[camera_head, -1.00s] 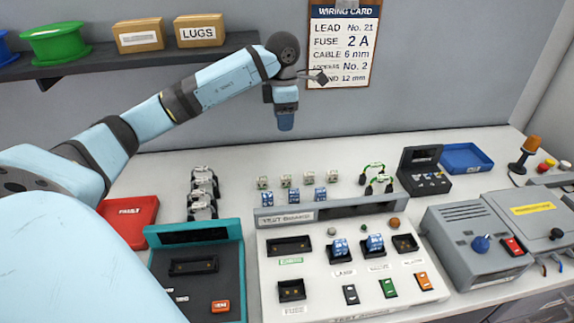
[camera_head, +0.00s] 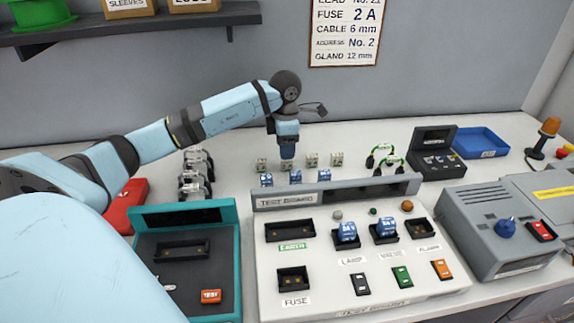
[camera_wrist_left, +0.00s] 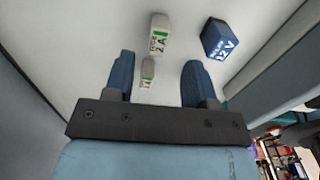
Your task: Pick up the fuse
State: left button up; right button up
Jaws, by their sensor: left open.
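Several small pale fuses stand in a row behind the test board; three are the left one (camera_head: 262,165), one near the gripper (camera_head: 287,166) and one to its right (camera_head: 312,160). My left gripper (camera_head: 287,153) points down, empty, just above or behind the left part of this row. In the left wrist view the gripper (camera_wrist_left: 159,64) is open. A fuse marked 2 A with a green band (camera_wrist_left: 159,36) lies beyond the fingertips, and a smaller-looking fuse (camera_wrist_left: 148,72) shows between the fingers. The wiring card (camera_head: 344,30) reads fuse 2 A. My right gripper is not in view.
Blue blocks (camera_head: 295,177) stand in front of the fuses; one marked 12 V (camera_wrist_left: 220,40) is close to the right finger. The test board (camera_head: 345,285) has an empty socket (camera_head: 293,279) labelled FUSE. Green leads (camera_head: 385,158) lie to the right.

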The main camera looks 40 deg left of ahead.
aim_at(287, 164)
pick_arm(q)
jog(key=f, duration=0.5)
jog(key=shift+w+f, duration=0.2)
jog(key=shift+w, duration=0.05)
grip_shut()
